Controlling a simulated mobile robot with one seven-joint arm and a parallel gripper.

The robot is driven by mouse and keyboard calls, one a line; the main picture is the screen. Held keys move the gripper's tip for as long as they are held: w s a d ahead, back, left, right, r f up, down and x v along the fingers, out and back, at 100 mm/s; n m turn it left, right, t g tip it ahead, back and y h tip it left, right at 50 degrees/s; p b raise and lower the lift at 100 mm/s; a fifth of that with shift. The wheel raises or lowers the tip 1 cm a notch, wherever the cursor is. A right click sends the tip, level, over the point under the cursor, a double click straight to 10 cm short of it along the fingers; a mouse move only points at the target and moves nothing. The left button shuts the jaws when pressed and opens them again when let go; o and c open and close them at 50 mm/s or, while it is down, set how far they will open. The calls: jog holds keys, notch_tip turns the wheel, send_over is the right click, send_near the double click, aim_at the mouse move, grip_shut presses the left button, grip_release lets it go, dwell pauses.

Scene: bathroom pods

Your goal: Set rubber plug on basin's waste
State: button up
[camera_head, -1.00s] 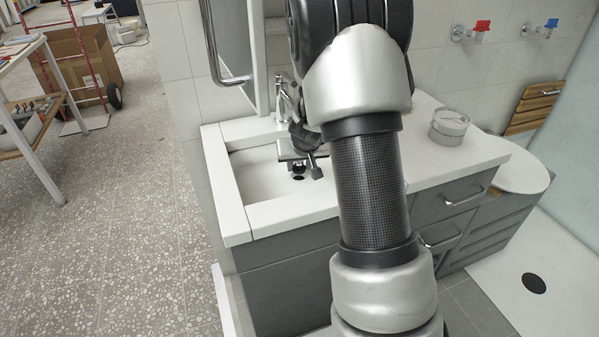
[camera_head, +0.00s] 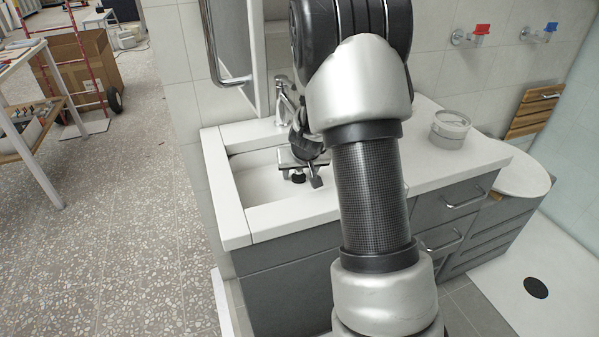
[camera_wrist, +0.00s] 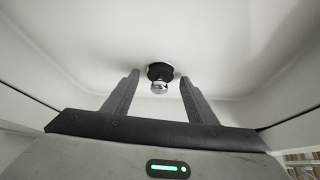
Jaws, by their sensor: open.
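The black round rubber plug (camera_wrist: 160,70) with a chrome knob (camera_wrist: 158,87) shows in the wrist view against the white basin floor. My gripper (camera_wrist: 160,78) is open, with one finger on each side of the plug in the picture and a visible gap to both. Whether the fingertips are level with it or above it, I cannot tell. The basin's waste is not seen apart from the plug. In the head view my gripper (camera_head: 306,180) is over the white basin (camera_head: 258,182), and the plug cannot be made out there.
A chrome tap (camera_head: 284,95) stands behind the basin, close to my wrist. A round lidded container (camera_head: 450,128) sits on the white counter (camera_head: 425,165) to the right. The basin's front rim (camera_head: 290,212) and side walls surround my gripper.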

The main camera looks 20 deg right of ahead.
jog(key=p+v, duration=0.3)
jog(key=v, duration=0.9)
jog(key=shift+p, duration=0.4)
dwell(0.6)
